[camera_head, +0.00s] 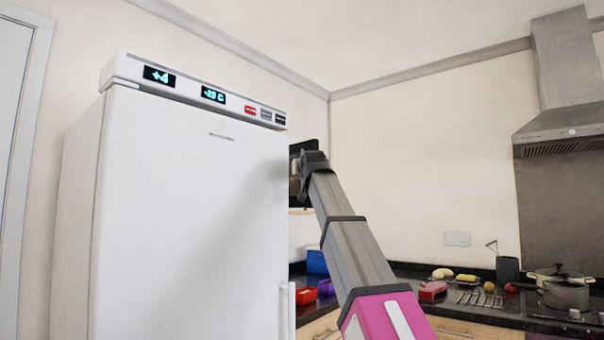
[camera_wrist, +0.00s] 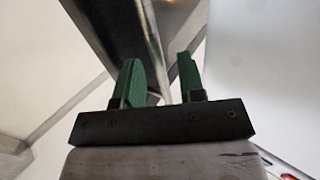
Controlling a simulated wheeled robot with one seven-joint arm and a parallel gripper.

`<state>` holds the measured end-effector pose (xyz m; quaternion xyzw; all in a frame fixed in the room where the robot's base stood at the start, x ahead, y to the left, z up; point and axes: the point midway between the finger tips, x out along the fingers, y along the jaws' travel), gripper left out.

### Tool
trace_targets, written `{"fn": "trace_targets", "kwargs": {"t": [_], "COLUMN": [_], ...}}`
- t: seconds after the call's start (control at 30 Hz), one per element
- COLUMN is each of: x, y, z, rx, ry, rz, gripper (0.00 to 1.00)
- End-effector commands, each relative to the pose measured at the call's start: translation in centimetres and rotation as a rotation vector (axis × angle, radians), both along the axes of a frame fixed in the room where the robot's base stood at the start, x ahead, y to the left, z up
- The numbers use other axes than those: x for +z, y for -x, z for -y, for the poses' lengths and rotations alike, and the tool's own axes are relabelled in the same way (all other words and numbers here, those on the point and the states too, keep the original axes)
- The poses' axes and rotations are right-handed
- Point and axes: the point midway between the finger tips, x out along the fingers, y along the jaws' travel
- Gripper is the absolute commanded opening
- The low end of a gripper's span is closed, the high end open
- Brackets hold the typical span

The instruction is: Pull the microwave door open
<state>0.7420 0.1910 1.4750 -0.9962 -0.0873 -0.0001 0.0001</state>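A dark, boxy thing (camera_head: 302,146), likely the microwave, shows only as a small strip past the right edge of the tall white fridge. Its door and handle cannot be made out in the head view. My arm reaches up to it, and my gripper is in front of it, small and partly merged with the dark shape. In the wrist view my gripper (camera_wrist: 160,82) has two green fingers standing apart, with a clear gap. A dark, shiny metallic surface (camera_wrist: 115,35) lies beyond and between the fingers. I cannot tell whether the fingers touch it.
The white fridge (camera_head: 190,210) stands close to the left of my arm; its pale face (camera_wrist: 265,75) fills the right of the wrist view. A dark counter with red tubs (camera_head: 306,295), food and a pot (camera_head: 566,293) runs below right. A hood (camera_head: 560,130) hangs far right.

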Motion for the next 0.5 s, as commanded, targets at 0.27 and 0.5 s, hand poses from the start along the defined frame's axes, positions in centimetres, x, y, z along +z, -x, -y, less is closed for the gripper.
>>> {"fn": "trace_targets", "kwargs": {"t": [0.27,0.5], "x": [-0.2,0.0], "y": [5.4,8.1], "z": [0.9,1.4], "rx": [0.001,0.001], "ry": [0.0,0.0], "rz": [0.002,0.001], "gripper": [0.36,0.36]}}
